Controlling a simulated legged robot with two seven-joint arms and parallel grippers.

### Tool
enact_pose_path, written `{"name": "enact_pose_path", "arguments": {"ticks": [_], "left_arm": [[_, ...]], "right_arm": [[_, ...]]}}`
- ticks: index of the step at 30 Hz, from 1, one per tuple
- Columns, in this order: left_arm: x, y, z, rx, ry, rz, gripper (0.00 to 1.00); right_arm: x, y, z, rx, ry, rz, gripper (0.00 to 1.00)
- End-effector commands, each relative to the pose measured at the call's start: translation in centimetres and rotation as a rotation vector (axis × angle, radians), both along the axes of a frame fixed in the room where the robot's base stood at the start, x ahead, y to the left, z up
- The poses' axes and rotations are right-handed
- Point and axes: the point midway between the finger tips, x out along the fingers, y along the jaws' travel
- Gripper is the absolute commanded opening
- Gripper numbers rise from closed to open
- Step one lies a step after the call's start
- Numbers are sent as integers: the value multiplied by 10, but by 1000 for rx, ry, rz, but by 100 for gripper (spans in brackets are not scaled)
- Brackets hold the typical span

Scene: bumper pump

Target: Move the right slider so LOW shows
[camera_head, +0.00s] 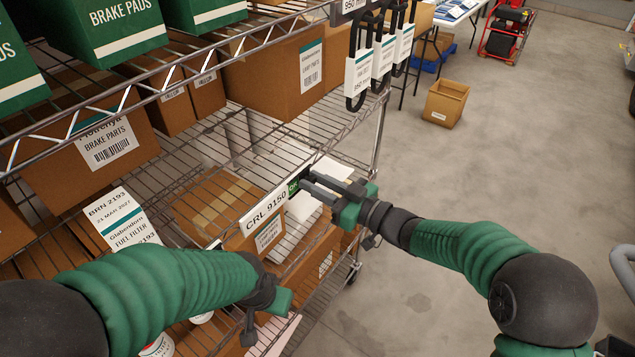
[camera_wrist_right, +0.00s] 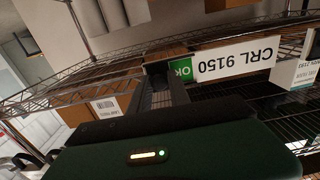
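A white label strip reading CRL 9150 (camera_head: 265,209) runs along the front edge of a middle shelf. At its right end a green slider window shows OK (camera_head: 293,187). In the right wrist view the strip (camera_wrist_right: 236,59) appears upside down, with the green OK window (camera_wrist_right: 181,69) beside it. My right gripper (camera_head: 307,180) is at this right end, its two fingers slightly apart and pointing at the green window. Whether a finger touches the slider is unclear. My left gripper (camera_head: 262,318) hangs lower, in front of the shelf; its fingers are partly hidden.
The wire rack (camera_head: 215,140) holds brown boxes (camera_head: 275,78) and green BRAKE PADS boxes (camera_head: 100,25). Hanging tags (camera_head: 383,57) are on its right end. A small open carton (camera_head: 446,103) stands on the floor. The concrete floor (camera_head: 540,150) to the right is mostly clear.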

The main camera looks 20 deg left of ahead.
Motion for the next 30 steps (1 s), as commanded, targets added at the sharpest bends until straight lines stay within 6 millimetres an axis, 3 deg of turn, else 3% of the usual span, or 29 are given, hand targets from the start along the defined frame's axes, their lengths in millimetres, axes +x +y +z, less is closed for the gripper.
{"name": "enact_pose_path", "arguments": {"ticks": [1,4,30], "left_arm": [[0,0,0,0,0,0,36],[0,0,0,0,0,0,36],[0,0,0,0,0,0,36]], "right_arm": [[-1,0,0,0,0,2,12],[0,-2,0,3,0,3,0],[1,-7,-1,2,2,-3,0]]}}
